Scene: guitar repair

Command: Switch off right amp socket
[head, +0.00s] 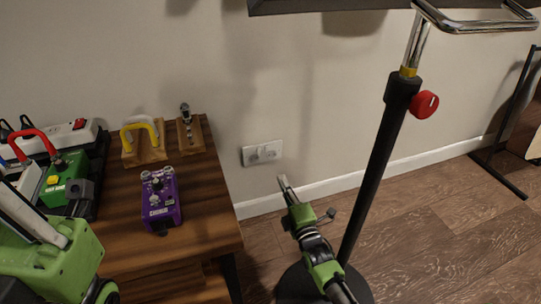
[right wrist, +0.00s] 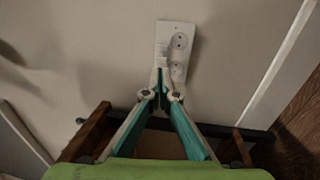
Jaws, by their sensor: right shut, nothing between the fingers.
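A white wall socket plate (head: 262,152) sits low on the beige wall, right of the wooden table. In the right wrist view the plate (right wrist: 173,30) shows two round outlets, with small switch-like parts along its left side. Their on or off position is too small to tell. My right gripper (head: 283,180) is shut and empty, below and to the right of the plate in the head view. In the right wrist view its tips (right wrist: 160,73) overlap the plate's lower left part; contact cannot be told. My left gripper (head: 28,215) is partly visible at lower left, its fingertips unclear.
The wooden table (head: 205,228) holds a purple pedal (head: 160,197), a green pedal (head: 66,184), a power strip (head: 62,138) and clamps on wooden blocks. A black stand pole (head: 372,185) with a red knob (head: 425,104) rises just right of my right arm.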

